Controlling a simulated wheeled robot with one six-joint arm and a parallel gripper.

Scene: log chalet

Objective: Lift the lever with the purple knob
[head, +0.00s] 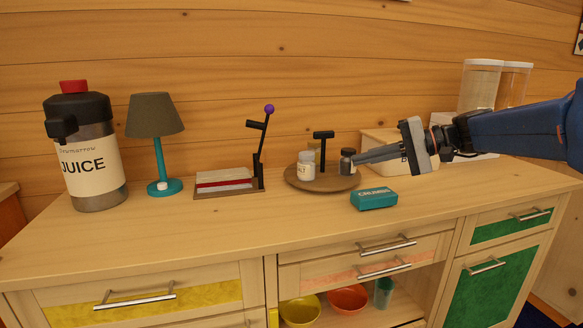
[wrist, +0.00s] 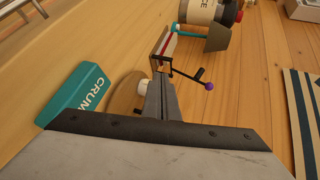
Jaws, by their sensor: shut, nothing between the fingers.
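The lever (head: 262,140) is a black arm with a purple knob (head: 269,109) at its top. It stands nearly upright, tilted slightly, at the right side of a flat press-like base (head: 225,184) with a red strip, on the wooden counter. In the wrist view the lever (wrist: 184,74) and its purple knob (wrist: 209,86) show beyond the fingertips. My gripper (head: 358,159) is shut and empty, pointing left above the round tray, to the right of the lever and apart from it.
A round wooden tray (head: 322,185) with small jars and a black-handled item lies between lever and gripper. A teal box (head: 374,199) sits in front. A lamp (head: 155,116) and a juice dispenser (head: 96,175) stand left.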

